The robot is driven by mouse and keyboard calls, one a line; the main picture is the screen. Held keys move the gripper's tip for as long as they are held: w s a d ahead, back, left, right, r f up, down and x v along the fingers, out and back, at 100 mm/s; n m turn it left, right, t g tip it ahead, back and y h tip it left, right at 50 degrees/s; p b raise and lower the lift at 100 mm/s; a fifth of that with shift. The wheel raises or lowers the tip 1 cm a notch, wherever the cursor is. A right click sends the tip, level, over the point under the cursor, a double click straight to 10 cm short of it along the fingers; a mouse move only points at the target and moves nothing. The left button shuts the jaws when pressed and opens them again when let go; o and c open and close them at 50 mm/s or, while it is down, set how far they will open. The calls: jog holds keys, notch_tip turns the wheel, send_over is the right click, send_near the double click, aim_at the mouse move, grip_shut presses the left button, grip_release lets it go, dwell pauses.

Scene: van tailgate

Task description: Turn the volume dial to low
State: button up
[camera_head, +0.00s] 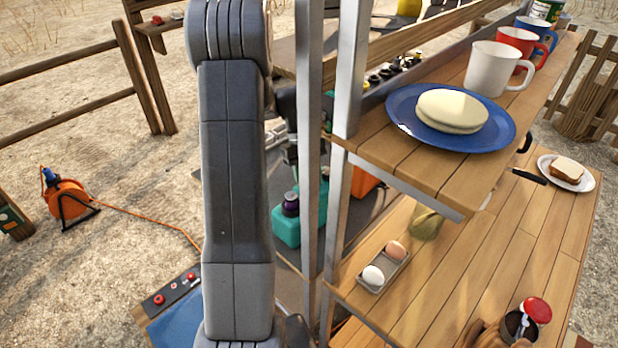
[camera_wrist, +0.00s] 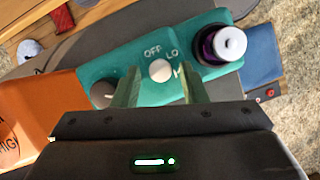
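A teal box (camera_wrist: 130,60) fills the middle of the wrist view. On it is a round white dial (camera_wrist: 160,70) with the letters OFF, LO and a partly hidden M around it. A dark knob (camera_wrist: 103,94) with a light mark sits left of it; I cannot tell which of these is the volume dial. A purple and black cylinder with a white top (camera_wrist: 223,45) stands at the right. My gripper (camera_wrist: 158,80) is open, with its fingers apart on either side of the white dial. In the head view, the teal box (camera_head: 287,232) is partly hidden by my arm and a post.
An orange box (camera_wrist: 40,115) with partly readable lettering adjoins the teal box. Metal posts (camera_head: 308,150) stand close beside my arm. A shelf holds a blue plate (camera_head: 405,105) and mugs (camera_head: 492,70). Eggs in a tray (camera_head: 368,290) lie on the wooden surface below.

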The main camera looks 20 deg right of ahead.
dwell(0.3)
jog(key=shift+w+r, duration=0.15)
jog(key=shift+r, duration=0.15)
jog(key=v, duration=0.2)
jog(key=shift+w+r+b, duration=0.1)
jog(key=shift+w+b, duration=0.3)
jog(key=w, duration=0.7)
jog(key=w+a+b, duration=0.1)
jog(key=w, duration=0.3)
jog(key=shift+w, duration=0.2)
jog(key=shift+s, duration=0.1)
jog(key=s, duration=0.3)
jog(key=s+p, duration=0.1)
jog(key=s, duration=0.3)
jog(key=s+d, duration=0.1)
jog(key=s, duration=0.3)
jog(key=shift+r, duration=0.1)
jog(key=shift+s+f+p, duration=0.4)
jog(key=shift+s+f, duration=0.55)
jog(key=shift+f, duration=0.2)
jog(key=shift+s+f, duration=0.1)
jog(key=shift+f, duration=0.25)
